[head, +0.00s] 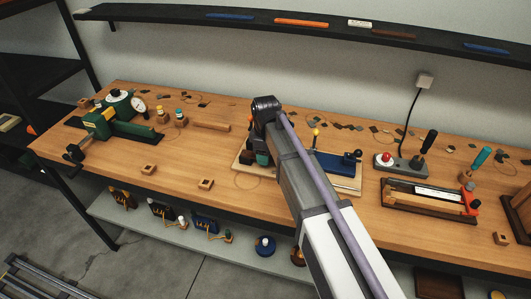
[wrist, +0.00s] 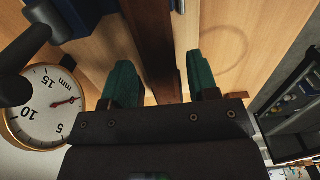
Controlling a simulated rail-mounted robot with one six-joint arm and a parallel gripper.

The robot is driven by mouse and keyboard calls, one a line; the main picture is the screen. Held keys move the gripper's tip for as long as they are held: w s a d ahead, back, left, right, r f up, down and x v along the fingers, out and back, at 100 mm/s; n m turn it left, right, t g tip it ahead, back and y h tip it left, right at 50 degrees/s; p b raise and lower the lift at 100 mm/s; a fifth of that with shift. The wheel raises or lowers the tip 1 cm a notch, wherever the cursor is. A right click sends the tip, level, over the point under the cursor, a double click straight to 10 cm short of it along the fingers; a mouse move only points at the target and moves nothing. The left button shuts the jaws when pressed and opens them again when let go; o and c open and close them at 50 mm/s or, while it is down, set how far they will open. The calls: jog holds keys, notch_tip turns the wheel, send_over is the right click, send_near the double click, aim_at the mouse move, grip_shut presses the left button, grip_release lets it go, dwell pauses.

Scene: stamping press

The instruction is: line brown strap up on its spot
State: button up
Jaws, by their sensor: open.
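A dark brown strap (wrist: 152,40) runs down the wrist view between the two green fingers of my gripper (wrist: 161,85). The fingers are open, one on each side of the strap, with a visible gap at each side. The strap's near end passes behind the gripper body and is hidden. In the head view my gripper (head: 262,157) is low over a pale wooden board (head: 345,185) that carries a blue press part (head: 335,166). My arm hides much of this board, and I cannot make out the strap there. No marked spot for the strap is clear.
A round dial gauge (wrist: 40,108) and a dark lever knob (wrist: 14,85) stand close at the left in the wrist view. A green fixture (head: 115,120) is at the bench's left; a switch box (head: 400,162) and a brown tray fixture (head: 425,200) are at right.

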notch_tip(320, 180, up, 7)
jog(key=p, duration=0.7)
jog(key=shift+r, duration=0.2)
jog(key=shift+f, duration=0.15)
jog(key=shift+s+m, duration=0.1)
jog(key=shift+m, duration=0.8)
jog(key=s+d+m, duration=1.3)
jog(key=s+d, duration=0.5)
jog(key=s, duration=0.1)
jog(key=shift+d, duration=0.4)
